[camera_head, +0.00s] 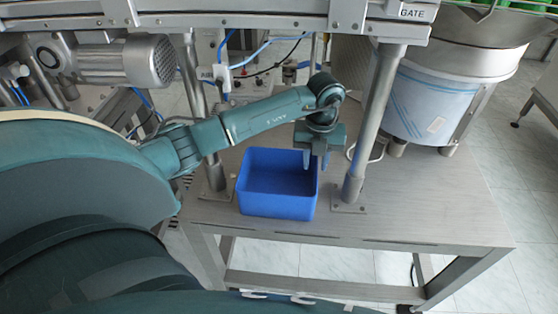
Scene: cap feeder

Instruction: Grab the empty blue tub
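The blue tub (278,205) is an open rectangular box. It stands upright on the metal table, left of a steel post, and the inside that I can see is empty. My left gripper (316,163) points down at the tub's right-hand rim, near its back corner. Its two fingers are apart, one over the tub's inside and one near the outer side of the right wall. I cannot tell whether they touch the wall. My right gripper is not in view.
The metal table (420,215) has free room to the right. Steel posts (374,125) stand on either side of the tub, under a metal frame (250,20). A motor (125,60) hangs at upper left. A large round feeder (430,100) stands behind at right.

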